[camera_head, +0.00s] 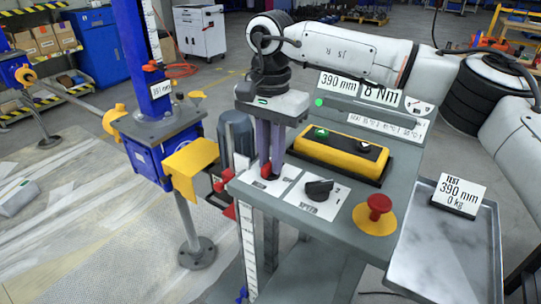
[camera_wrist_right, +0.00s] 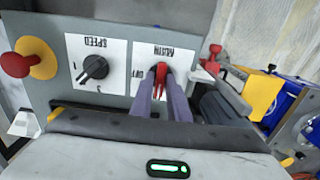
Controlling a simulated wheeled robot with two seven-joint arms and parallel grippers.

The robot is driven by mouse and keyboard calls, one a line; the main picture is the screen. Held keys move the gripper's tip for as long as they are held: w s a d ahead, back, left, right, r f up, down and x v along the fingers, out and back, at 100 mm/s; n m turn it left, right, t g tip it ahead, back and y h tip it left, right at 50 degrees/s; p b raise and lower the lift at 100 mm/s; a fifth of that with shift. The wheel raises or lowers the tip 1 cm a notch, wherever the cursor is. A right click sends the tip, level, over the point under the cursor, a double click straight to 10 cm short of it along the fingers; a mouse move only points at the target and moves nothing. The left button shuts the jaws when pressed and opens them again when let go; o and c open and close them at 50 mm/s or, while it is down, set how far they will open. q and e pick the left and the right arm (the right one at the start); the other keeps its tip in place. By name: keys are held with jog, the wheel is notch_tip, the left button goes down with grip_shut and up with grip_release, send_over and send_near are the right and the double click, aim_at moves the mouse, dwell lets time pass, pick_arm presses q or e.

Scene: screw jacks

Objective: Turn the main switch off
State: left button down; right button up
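The main switch is a red handle (camera_wrist_right: 160,80) on a white plate lettered MAIN and OFF, upside down in the wrist view. In the head view a bit of the red switch (camera_head: 266,171) shows at my fingertips, on the grey console. My right gripper (camera_head: 271,170) points down at it, its two purple-grey fingers close together. In the wrist view the right gripper's fingertips (camera_wrist_right: 161,72) lie on both sides of the handle, with no clear gap. The fingers partly hide the handle and plate. My left gripper is not in view.
A black SPEED knob (camera_head: 319,188) and a red mushroom button (camera_head: 377,208) stand beside the switch. A yellow button box (camera_head: 340,150) and display signs lie behind. A blue screw jack (camera_head: 150,70) stands left, a grey tray (camera_head: 450,255) right.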

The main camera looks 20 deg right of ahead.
grip_shut()
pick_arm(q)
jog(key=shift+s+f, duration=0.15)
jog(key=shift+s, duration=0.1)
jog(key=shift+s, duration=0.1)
pick_arm(e)
jog(key=shift+m, duration=0.3)
jog(key=m, duration=0.3)
jog(key=shift+m, duration=0.4)
jog(key=m, duration=0.4)
jog(key=shift+p, duration=0.3)
jog(key=m, duration=0.5)
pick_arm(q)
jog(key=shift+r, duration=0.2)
pick_arm(e)
jog(key=shift+m, duration=2.3)
